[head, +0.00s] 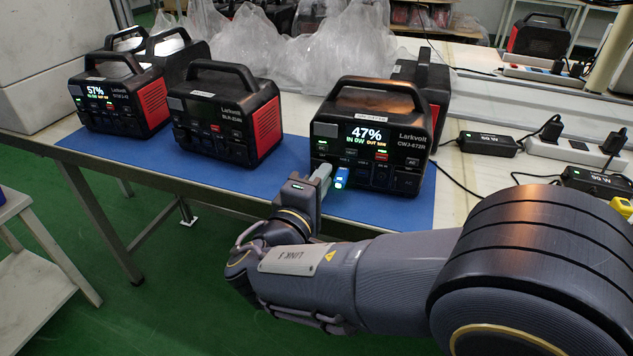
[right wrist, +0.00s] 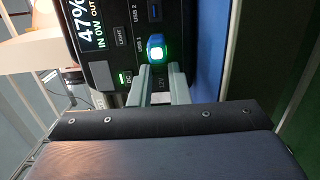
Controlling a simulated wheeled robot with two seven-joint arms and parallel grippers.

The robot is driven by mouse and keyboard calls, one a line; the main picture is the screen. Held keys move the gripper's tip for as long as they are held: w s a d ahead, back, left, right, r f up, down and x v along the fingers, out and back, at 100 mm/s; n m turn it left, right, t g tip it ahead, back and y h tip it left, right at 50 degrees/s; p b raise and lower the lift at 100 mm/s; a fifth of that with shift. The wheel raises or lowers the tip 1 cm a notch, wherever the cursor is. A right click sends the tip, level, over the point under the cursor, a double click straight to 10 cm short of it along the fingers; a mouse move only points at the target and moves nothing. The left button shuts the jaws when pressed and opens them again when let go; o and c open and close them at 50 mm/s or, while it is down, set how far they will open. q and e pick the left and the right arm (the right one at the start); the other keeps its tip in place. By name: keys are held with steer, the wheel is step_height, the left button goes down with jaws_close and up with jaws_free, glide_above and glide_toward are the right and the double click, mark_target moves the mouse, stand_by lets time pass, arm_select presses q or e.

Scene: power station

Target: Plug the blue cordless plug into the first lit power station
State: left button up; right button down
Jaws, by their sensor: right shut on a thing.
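My right gripper (head: 326,176) is shut on the blue plug (head: 341,178), which has a glowing light on its end. It is in front of the lower left of the right-hand power station (head: 371,165), whose lit screen reads 47%. In the right wrist view, the plug (right wrist: 157,49) sits between the fingertips, over the front panel near the USB and 12V labels. Whether it touches the panel I cannot tell. The left power station (head: 119,107) is lit and reads 57%. The middle power station (head: 227,120) has a dark screen. My left gripper is out of view.
The stations stand on a blue mat (head: 398,209) along the table's front edge. More stations stand close behind them. Clear plastic bags (head: 345,65) lie at the back. Power strips, black adapters (head: 488,144) and cables lie on the right side.

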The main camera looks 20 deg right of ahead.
steer(key=shift+d, duration=0.1)
steer(key=c, duration=1.4)
jaws_free()
steer(key=shift+o, duration=0.2)
steer(key=p+v, duration=0.1)
steer(key=v, duration=0.6)
steer(key=shift+s, duration=0.4)
